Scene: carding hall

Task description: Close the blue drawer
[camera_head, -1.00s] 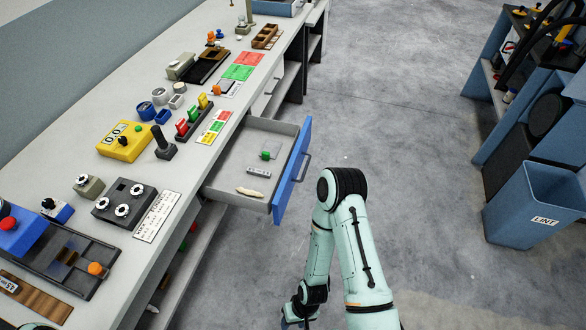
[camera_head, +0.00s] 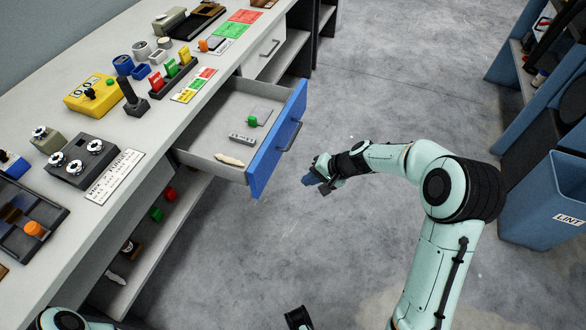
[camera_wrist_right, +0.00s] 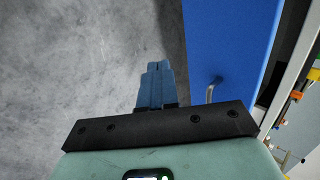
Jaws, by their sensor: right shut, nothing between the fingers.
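The blue drawer (camera_head: 276,145) stands pulled out from the grey workbench, its blue front facing the aisle on the right. Its dark bar handle (camera_head: 291,136) is on that front. Inside lie a green-knobbed piece (camera_head: 252,121), a small grey bar (camera_head: 242,138) and a pale object (camera_head: 229,160). My right gripper (camera_head: 309,181) is shut and empty, just right of the front's near end, apart from it. In the right wrist view the shut fingers (camera_wrist_right: 157,68) point past the blue front (camera_wrist_right: 230,40) and its handle (camera_wrist_right: 212,91). My left gripper is not clearly visible; a dark part shows at the bottom edge.
The bench top (camera_head: 150,140) carries a yellow box (camera_head: 94,94), a dial box (camera_head: 82,160) and several small items. An open lower shelf (camera_head: 150,235) lies under it. A blue LINT bin (camera_head: 545,205) stands at right. The grey floor between is clear.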

